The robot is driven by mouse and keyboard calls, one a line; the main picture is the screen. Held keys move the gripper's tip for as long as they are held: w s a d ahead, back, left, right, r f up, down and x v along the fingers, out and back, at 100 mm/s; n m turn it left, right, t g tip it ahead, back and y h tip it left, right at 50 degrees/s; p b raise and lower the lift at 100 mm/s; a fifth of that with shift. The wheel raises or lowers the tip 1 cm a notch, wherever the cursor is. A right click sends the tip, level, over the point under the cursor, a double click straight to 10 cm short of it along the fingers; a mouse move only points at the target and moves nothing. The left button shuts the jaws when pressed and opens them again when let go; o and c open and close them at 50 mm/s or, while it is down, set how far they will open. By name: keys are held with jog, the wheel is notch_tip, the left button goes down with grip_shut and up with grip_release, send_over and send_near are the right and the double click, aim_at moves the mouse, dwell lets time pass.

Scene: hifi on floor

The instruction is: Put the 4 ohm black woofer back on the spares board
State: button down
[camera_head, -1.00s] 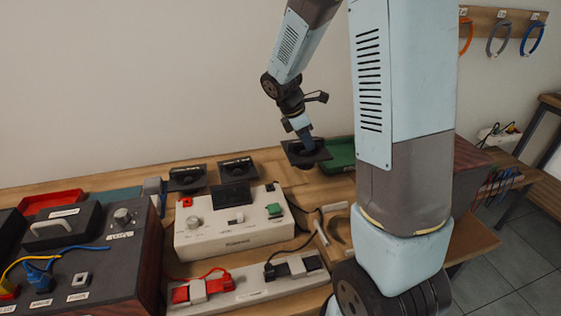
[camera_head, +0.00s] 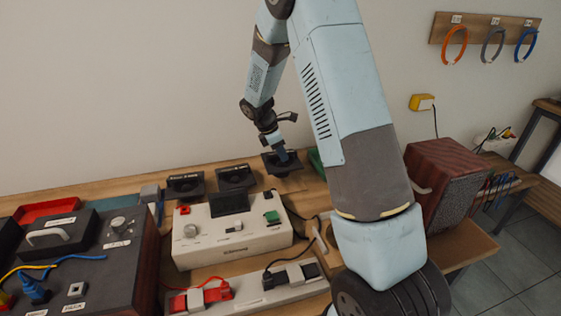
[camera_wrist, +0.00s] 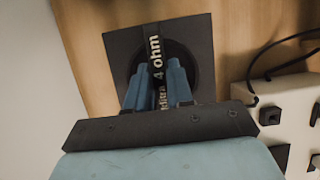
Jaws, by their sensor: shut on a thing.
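The black woofer (camera_wrist: 124,45) is a square black plate with a round cone, and a strap across it reads "4 ohm" in the wrist view. My gripper (camera_wrist: 158,80) is shut on its middle. In the head view the woofer (camera_head: 284,168) is at the back of the wooden bench, under my gripper (camera_head: 281,155), right of two similar black woofers (camera_head: 186,184) (camera_head: 236,176) standing in a row. I cannot tell whether the held woofer touches the surface below it. No label naming the spares board is readable.
A cream instrument (camera_head: 232,241) with a dark screen stands in front of the row. A green tray (camera_head: 315,160) is just right of the held woofer, partly behind my arm. A wooden cabinet (camera_head: 446,180) stands further right. A cable (camera_head: 303,215) runs beside the instrument.

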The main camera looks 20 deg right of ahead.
aim_at(280, 160)
jog(key=shift+w+f, duration=0.35)
jog(key=shift+a+f, duration=0.1)
jog(key=shift+f, duration=1.5)
jog(key=c, duration=0.7)
grip_release()
jog(key=shift+r, duration=0.1)
